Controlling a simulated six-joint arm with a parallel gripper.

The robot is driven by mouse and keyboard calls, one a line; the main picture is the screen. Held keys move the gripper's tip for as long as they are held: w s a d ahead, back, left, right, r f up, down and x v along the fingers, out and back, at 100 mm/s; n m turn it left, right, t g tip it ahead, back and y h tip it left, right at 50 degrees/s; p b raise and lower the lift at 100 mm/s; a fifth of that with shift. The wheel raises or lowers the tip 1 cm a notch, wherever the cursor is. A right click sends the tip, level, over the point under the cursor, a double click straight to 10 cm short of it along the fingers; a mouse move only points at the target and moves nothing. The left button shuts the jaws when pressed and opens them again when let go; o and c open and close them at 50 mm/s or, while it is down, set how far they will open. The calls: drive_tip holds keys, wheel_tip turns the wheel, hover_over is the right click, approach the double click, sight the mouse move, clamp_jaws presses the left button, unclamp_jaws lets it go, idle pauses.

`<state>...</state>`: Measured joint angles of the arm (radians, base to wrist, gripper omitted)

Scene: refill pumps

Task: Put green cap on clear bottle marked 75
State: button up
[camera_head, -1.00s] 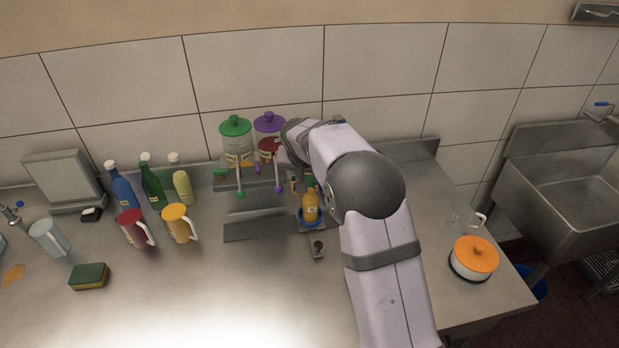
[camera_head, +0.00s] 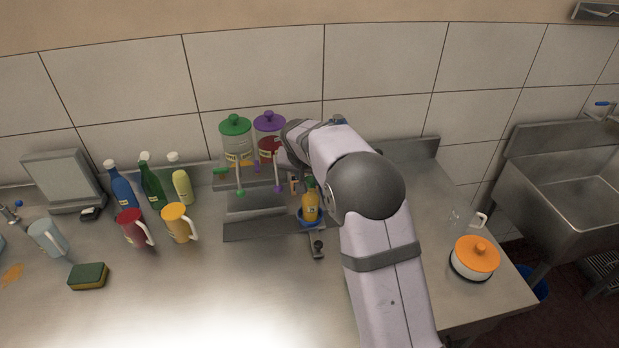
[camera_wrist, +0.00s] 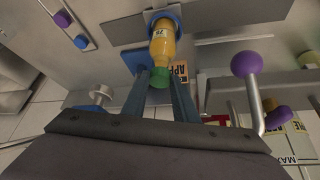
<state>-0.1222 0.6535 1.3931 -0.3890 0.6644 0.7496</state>
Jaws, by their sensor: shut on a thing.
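A clear bottle with yellow-orange liquid (camera_head: 311,207) stands in a blue ring holder (camera_head: 300,219) on the metal counter. In the head view my own arm hides most of the gripper.
Two jars with a green lid (camera_head: 235,124) and a purple lid (camera_head: 269,121) stand behind on a shelf. Pump levers with green and purple knobs (camera_head: 278,188) project close to my gripper. Mugs, bottles and a sponge (camera_head: 88,276) are left; an orange-lidded pot (camera_head: 474,257) is right.

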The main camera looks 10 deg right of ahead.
sight(309, 183)
drive_tip(key=shift+f, duration=0.3)
drive_tip(key=o, duration=0.9)
drive_tip(key=shift+r, duration=0.1)
drive_tip(key=shift+r+p, duration=2.1)
drive_tip(key=shift+r, duration=1.35)
